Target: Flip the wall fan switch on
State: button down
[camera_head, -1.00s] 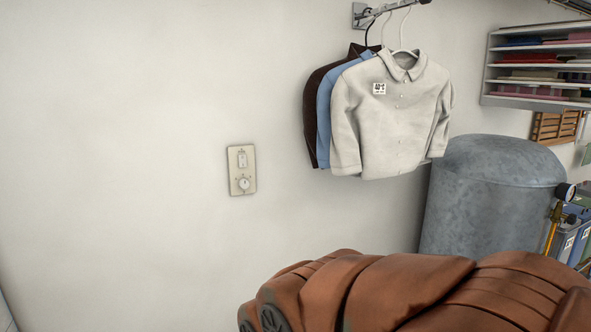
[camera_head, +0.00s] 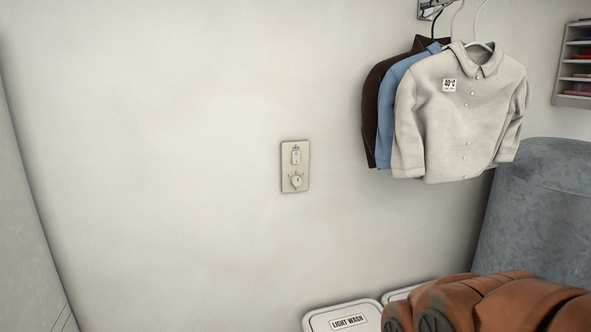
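The wall fan switch is on a beige plate (camera_head: 287,181) mounted on the white wall near the middle of the head view. A small white rocker switch (camera_head: 296,157) sits in its upper part, with tiny marks above it that are too small to read. A round knob (camera_head: 296,181) sits below the rocker. Whether the rocker is on or off is too small to tell. My gripper is not recognisable in this view.
Shirts (camera_head: 460,115) hang from a wall bracket right of the plate. A grey tank (camera_head: 540,215) stands at the right. A white lid labelled LIGHT WASH (camera_head: 345,313) is below the plate. A brown-orange bulky form fills the lower right. The wall around the plate is bare.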

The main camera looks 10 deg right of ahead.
aim_at(296, 154)
jog(key=k, duration=0.65)
jog(key=u, duration=0.8)
jog(key=i, duration=1.35)
